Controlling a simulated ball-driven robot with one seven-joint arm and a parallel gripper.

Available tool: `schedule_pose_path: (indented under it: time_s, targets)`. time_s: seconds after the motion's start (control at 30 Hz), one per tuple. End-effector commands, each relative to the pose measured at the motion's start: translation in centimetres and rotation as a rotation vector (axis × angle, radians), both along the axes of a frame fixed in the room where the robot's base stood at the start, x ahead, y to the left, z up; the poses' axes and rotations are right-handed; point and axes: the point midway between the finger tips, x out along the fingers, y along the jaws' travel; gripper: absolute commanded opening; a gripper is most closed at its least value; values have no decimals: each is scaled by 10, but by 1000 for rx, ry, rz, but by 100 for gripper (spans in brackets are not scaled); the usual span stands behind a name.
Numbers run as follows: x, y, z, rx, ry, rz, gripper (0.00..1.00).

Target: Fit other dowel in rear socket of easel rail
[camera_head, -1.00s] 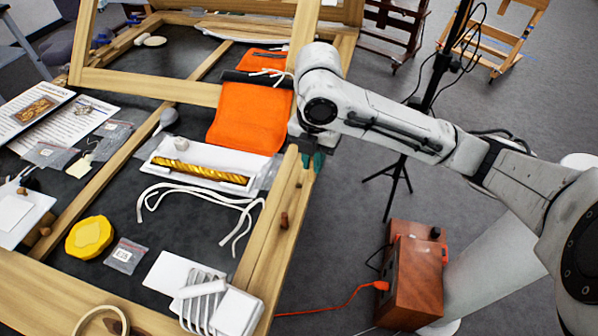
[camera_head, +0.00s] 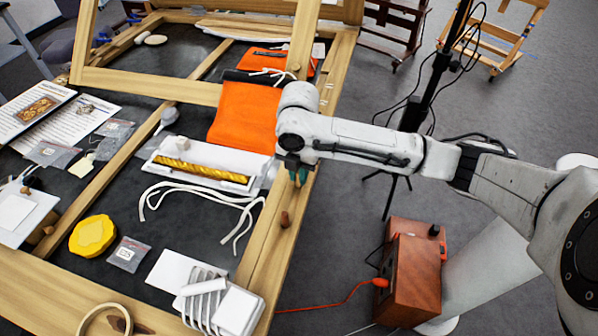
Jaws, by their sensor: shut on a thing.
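The easel rail (camera_head: 263,259) is the pale wooden beam on the right side of the frame bed. One brown dowel (camera_head: 284,219) stands upright in it, nearer the front. My gripper (camera_head: 298,176), with teal fingertips, is low over the rail, farther back than that dowel. It is shut on the other dowel, which the fingers hide almost wholly. The rear socket is hidden too, so I cannot tell whether the held dowel touches it or is in it.
A white tray with a gilt twisted fragment (camera_head: 202,172) lies left of my gripper, beside an orange cloth (camera_head: 243,118). White cords (camera_head: 197,195) lie in front of the tray. A brown box (camera_head: 408,275) stands on the floor at right.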

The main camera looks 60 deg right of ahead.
Motion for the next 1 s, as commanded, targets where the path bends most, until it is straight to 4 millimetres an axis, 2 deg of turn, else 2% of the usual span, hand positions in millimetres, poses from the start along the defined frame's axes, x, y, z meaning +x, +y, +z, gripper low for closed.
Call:
schedule_pose_path:
  time_s: [0.13, 0.17, 0.4, 0.77, 0.87, 1.0]
  targets:
    - [0, 0, -4, 0, 0, -1, 0]
    - [0, 0, -3, 0, 0, 0, 17]
    - [0, 0, -3, 0, 0, 0, 40]
    - [0, 0, 4, -1, -1, 0, 41]
    - [1, -1, 17, -1, -2, 0, 41]
    - [1, 0, 45, -1, -3, 1, 41]
